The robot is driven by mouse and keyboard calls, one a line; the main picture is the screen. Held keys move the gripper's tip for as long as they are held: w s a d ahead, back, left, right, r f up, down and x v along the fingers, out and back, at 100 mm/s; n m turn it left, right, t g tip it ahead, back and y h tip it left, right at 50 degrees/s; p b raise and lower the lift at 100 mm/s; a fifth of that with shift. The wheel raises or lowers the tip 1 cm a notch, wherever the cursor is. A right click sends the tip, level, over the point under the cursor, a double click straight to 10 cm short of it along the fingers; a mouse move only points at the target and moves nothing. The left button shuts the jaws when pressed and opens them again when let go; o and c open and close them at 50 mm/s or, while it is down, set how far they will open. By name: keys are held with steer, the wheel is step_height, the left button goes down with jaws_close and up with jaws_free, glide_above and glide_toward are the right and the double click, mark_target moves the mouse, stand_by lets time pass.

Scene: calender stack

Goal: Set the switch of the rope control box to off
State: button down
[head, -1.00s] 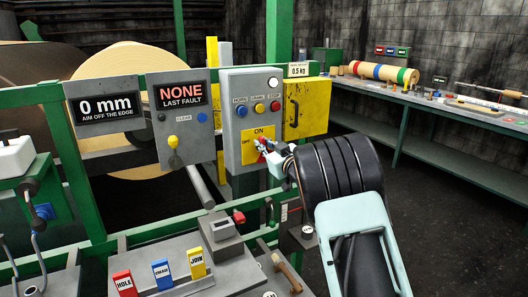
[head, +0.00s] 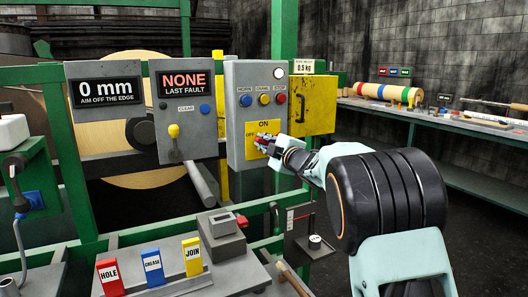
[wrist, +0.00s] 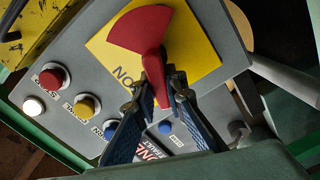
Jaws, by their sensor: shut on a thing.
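The rope control box (head: 236,150) is a grey box with a yellow plate (head: 263,126) marked ON at the top and OFF at the left. Its red switch handle (wrist: 138,30) is large in the wrist view, with its narrow end pointing down between my fingers. There it points to a side between ON and the box's left, where OFF is hidden. My gripper (wrist: 163,88) is shut on that narrow end. In the head view my gripper (head: 268,143) covers most of the handle.
Horn, crawl and stop buttons and a white lamp (head: 279,73) sit above the plate. A fault panel (head: 186,140) stands left, a yellow cabinet (head: 318,100) right. A green rail and a bench with hole, crease and join blocks (head: 152,268) lie below.

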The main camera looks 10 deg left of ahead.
steer(key=shift+f+n+b, duration=0.25)
steer(key=shift+n+b, duration=0.7)
steer(key=shift+n, duration=0.15)
steer(key=shift+f+n+b, duration=0.25)
steer(key=shift+n+b, duration=0.7)
steer(key=shift+n, duration=0.15)
steer(key=c, duration=2)
jaws_free()
steer(key=shift+o, duration=0.2)
steer(key=shift+s, duration=0.1)
steer(key=v, duration=1.2)
